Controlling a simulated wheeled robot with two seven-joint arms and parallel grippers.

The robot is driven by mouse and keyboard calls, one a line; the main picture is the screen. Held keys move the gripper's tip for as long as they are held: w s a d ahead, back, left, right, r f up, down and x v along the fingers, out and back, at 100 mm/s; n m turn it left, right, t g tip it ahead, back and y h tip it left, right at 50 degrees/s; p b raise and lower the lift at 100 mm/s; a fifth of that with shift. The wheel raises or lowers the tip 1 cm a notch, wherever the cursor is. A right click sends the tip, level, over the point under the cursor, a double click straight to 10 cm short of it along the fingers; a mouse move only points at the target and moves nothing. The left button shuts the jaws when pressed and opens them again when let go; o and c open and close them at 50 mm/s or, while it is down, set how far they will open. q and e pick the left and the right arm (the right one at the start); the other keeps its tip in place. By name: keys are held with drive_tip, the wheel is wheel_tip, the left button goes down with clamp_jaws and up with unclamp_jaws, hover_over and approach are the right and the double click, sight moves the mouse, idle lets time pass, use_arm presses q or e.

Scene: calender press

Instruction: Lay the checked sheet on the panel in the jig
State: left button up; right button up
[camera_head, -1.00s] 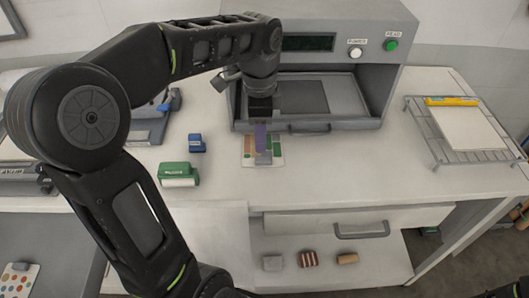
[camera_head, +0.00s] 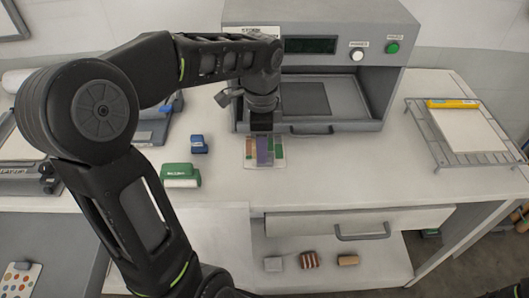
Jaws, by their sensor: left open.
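A small patchwork sheet of brown, green and pale patches (camera_head: 249,158) lies on the white worktop, in front of the press; it looks like the checked sheet. My left gripper (camera_head: 262,131) points down just above its back edge and is open. A purple strip (camera_head: 263,150) shows directly below the gripper, over the sheet; I cannot tell whether it belongs to the gripper. A grey wire frame (camera_head: 440,146) with a white panel (camera_head: 467,128) and a yellow bar (camera_head: 452,103) stands at the right. I cannot tell for sure which fixture is the jig. My right gripper is not in view.
The grey press (camera_head: 390,75) stands open behind my gripper. A green block (camera_head: 180,170) and a blue block (camera_head: 199,144) are left of the sheet. Below, a drawer front (camera_head: 300,226) and a shelf with small blocks (camera_head: 310,260) show.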

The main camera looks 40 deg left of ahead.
sight(276, 154)
use_arm(q)
wheel_tip(276, 154, down, 4)
drive_tip(key=shift+w+f+p, duration=0.1)
drive_tip(key=shift+f+p, duration=0.15)
drive_tip(key=shift+p, duration=0.1)
drive_tip(key=shift+c, duration=0.5)
clamp_jaws()
